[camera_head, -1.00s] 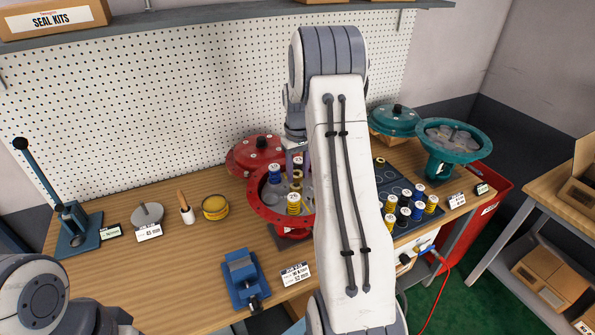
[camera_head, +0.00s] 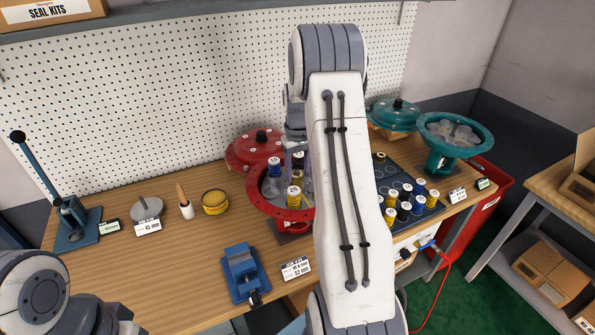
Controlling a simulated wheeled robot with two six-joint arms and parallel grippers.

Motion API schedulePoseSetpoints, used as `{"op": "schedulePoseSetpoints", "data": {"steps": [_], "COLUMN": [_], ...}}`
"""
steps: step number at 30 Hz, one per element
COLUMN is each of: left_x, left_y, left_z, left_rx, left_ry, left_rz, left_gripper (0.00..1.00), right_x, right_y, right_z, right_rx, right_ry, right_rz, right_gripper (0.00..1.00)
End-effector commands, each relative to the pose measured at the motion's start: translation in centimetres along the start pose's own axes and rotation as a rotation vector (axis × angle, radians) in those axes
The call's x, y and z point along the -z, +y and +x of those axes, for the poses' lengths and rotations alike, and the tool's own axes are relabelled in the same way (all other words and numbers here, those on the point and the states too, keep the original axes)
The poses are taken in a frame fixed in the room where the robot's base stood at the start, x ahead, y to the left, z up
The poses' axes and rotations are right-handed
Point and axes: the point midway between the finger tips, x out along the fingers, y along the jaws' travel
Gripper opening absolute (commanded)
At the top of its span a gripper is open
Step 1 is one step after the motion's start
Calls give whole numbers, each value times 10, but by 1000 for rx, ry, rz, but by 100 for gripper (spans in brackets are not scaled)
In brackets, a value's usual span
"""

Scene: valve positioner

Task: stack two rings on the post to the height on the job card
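My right arm crosses the middle of the view. Its gripper (camera_head: 297,158) shows only in part beside the arm, over the red round housing (camera_head: 248,196). I cannot tell its finger opening or whether it holds anything. Blue and yellow pieces with white tops, a blue one (camera_head: 274,168) and a yellow one (camera_head: 293,196), stand in that housing. Other yellow, blue and black pieces (camera_head: 404,209) stand on a dark mat right of my arm. The job card (camera_head: 295,269) stands beside the blue vise; its print is too small to read surely. My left gripper is out of view.
The blue vise (camera_head: 243,272) stands at the front edge. A teal housing (camera_head: 442,163) stands right. Bare wood lies front left.

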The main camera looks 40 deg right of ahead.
Motion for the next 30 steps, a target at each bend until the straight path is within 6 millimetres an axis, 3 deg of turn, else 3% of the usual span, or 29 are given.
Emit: {"op": "schedulePoseSetpoints", "data": {"steps": [14,24,30], "left_x": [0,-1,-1], "left_y": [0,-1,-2], "left_z": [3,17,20], "left_rx": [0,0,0], "left_ry": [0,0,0], "left_rz": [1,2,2], "left_gripper": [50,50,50], "right_x": [1,2,1], "right_y": [0,0,0], "right_z": [-8,-72,-98], "right_rx": [-1,-2,-1], "right_ry": [3,6,3], "right_rz": [0,0,0], "right_gripper": [81,81,81]}}
